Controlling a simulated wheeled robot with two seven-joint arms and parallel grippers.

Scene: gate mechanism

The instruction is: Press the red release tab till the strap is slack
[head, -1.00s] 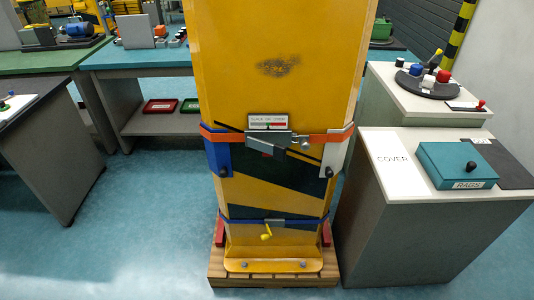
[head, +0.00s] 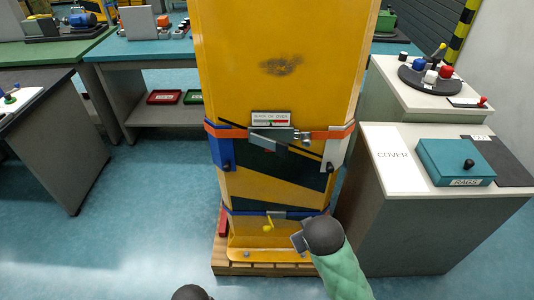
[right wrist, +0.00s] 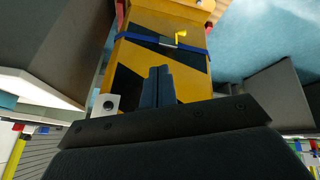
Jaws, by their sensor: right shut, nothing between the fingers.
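An orange strap (head: 322,135) runs around a tall yellow cabinet (head: 290,40), with a grey metal buckle (head: 272,135) at its front. The small sign (head: 270,118) above the buckle has a red mark. I cannot clearly make out a red release tab. My right gripper (head: 297,242) is low, in front of the cabinet's foot, below and apart from the buckle. In the right wrist view its fingers (right wrist: 157,87) are shut and empty.
A blue strap (head: 245,212) with a yellow handle (head: 268,226) circles the cabinet lower down, near my right gripper. Blue (head: 222,154) and white (head: 335,152) corner pieces sit under the orange strap. A grey stand with a teal box (head: 455,160) is at the right.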

